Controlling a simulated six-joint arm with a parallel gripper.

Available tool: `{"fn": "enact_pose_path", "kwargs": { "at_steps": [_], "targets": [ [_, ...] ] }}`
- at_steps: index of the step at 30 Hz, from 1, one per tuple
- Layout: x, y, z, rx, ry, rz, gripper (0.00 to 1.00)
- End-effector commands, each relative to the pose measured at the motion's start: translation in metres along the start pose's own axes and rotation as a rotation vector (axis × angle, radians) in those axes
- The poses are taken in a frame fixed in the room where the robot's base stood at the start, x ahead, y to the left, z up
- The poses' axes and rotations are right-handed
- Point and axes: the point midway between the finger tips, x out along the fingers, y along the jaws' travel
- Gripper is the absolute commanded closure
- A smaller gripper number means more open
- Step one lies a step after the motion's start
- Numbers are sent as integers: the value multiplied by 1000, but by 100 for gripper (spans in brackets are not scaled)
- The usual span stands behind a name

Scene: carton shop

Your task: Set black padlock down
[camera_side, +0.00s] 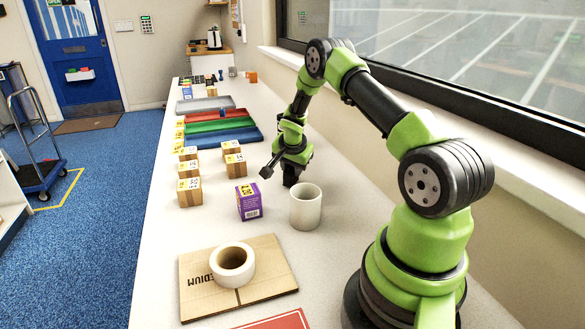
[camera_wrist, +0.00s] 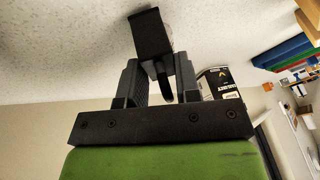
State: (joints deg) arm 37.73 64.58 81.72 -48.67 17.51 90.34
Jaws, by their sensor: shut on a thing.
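The black padlock (camera_wrist: 152,34) is in the wrist view, with its dark block-like body beyond the fingertips and its curved shackle between them. My gripper (camera_wrist: 160,70) is shut on it at the shackle. In the side view my gripper (camera_side: 291,164) points down over the white worktop (camera_side: 225,222), behind the white cup. The dark shape at its tip is small there, and I cannot tell whether the padlock touches the worktop.
The white cup (camera_side: 306,207) and a purple box (camera_side: 249,201) stand close in front of my gripper. Several small cartons (camera_side: 189,191) stand left. Coloured trays (camera_side: 213,127) lie behind. A tape roll (camera_side: 232,264) sits on flat cardboard (camera_side: 270,283) at the front.

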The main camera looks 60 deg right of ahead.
Motion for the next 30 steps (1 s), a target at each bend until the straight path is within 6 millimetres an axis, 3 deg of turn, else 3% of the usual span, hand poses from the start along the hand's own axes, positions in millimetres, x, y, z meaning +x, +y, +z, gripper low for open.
{"fn": "enact_pose_path", "kwargs": {
  "at_steps": [12,13,16,25,30],
  "targets": [
    [6,1,2,0,1,-1,100],
    [6,1,2,0,1,-1,65],
    [6,1,2,0,1,-1,44],
    [4,1,2,1,1,-1,44],
    [-11,0,1,0,1,-2,44]
  ]
}}
